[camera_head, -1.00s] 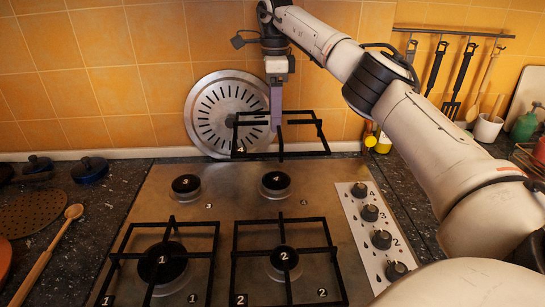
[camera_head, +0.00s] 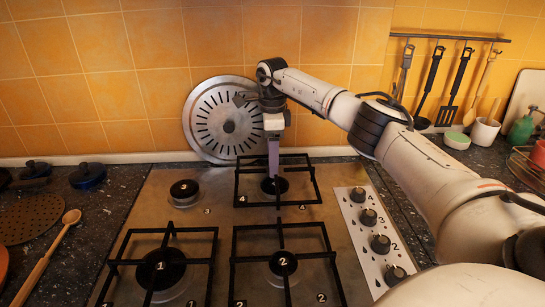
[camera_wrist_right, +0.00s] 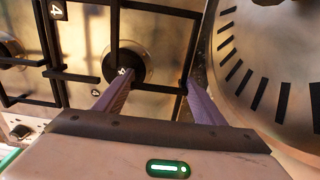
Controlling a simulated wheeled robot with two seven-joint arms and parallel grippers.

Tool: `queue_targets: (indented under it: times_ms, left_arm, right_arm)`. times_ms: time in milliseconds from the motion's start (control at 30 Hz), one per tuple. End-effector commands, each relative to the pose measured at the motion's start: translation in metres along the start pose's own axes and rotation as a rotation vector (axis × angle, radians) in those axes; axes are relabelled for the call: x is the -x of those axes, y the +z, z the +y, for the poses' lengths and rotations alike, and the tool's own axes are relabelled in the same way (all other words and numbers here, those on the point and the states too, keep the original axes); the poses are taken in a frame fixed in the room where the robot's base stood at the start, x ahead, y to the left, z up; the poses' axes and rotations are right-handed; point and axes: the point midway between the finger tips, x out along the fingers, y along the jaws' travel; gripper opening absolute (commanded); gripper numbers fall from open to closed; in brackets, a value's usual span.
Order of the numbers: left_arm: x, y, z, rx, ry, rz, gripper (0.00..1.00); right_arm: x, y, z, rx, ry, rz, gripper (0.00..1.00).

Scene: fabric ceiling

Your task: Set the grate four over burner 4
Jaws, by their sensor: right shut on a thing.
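Grate four (camera_head: 256,206), a black square grate with a "4" tag at its front left corner, is level around and over burner 4 (camera_head: 282,186) at the back right of the hob. My right gripper (camera_head: 274,176) points down from behind and is shut on the grate. I cannot tell if the grate touches the hob. In the right wrist view, the gripper's purple fingers (camera_wrist_right: 158,92) reach to the grate (camera_wrist_right: 114,28), and burner 4 (camera_wrist_right: 128,62) shows between its bars. My left gripper is not in view.
Grates one (camera_head: 215,262) and two (camera_head: 233,265) sit over the front burners. Burner 3 (camera_head: 184,190) is bare. A round slotted metal disc (camera_head: 207,140) leans on the tiled wall close behind the gripper. The knob panel (camera_head: 351,205) lies right of the hob, under my right arm.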

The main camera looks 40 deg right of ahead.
Motion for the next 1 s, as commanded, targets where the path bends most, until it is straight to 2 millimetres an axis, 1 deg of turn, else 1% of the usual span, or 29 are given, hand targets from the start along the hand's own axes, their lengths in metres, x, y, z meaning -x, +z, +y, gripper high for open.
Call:
queue_targets:
  times_ms: [67,567,600,667,700,1000]
  left_arm:
    - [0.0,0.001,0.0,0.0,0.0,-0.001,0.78]
    - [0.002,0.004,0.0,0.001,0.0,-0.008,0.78]
    - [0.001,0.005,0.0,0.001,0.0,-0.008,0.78]
    - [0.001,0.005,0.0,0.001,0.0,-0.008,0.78]
    - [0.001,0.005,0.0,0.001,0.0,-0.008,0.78]
    - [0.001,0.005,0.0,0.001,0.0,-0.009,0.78]
  right_arm:
    - [0.001,0.001,0.0,0.001,0.0,-0.001,0.28]
    - [-0.012,0.0,0.0,0.001,0.001,0.0,0.28]
    - [-0.013,0.0,0.001,0.0,0.002,0.002,0.69]
    - [-0.014,0.0,0.001,0.001,0.003,0.003,0.79]
    - [-0.014,0.0,0.001,0.001,0.004,0.003,0.83]
    - [-0.015,0.0,0.003,0.002,0.009,0.006,0.83]
